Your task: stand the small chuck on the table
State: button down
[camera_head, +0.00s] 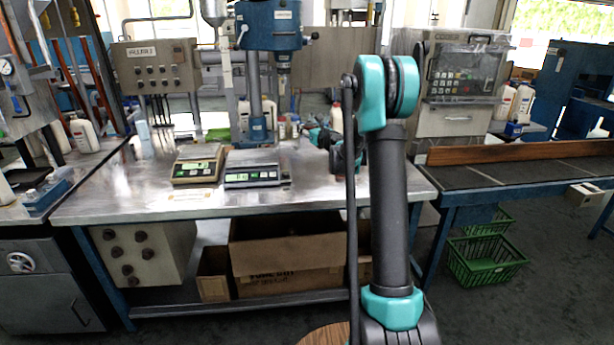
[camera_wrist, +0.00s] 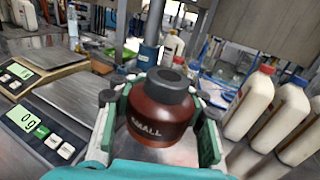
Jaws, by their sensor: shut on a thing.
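The small chuck (camera_wrist: 158,130) is a dark red-brown round body with a grey-black collar on top and the word "SMALL" on its side. In the wrist view it sits upright between the two green-and-black fingers of my gripper (camera_wrist: 159,106), which are shut on it. In the head view my gripper (camera_head: 338,145) is at the right part of the metal table (camera_head: 120,205), beyond my arm. The chuck cannot be made out there. I cannot tell whether its base touches the table, since the fingers and wrist hide it.
Two scales, one beige (camera_head: 197,164) and one grey (camera_head: 252,168), stand left of my gripper. A blue drill press (camera_head: 268,25) stands behind them. White bottles (camera_wrist: 248,103) stand right of the gripper in the wrist view. The table's front left is clear.

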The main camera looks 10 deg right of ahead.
send_over(305, 177)
jog(key=f, duration=1.8)
jog(key=shift+w+f, duration=0.15)
jog(key=shift+w, duration=0.1)
jog(key=shift+f, duration=0.1)
jog(key=shift+s+f, duration=0.25)
jog(key=shift+f, duration=0.25)
jog(key=c, duration=0.9)
grip_release()
jog(key=shift+o, duration=0.2)
jog(key=shift+r, duration=0.2)
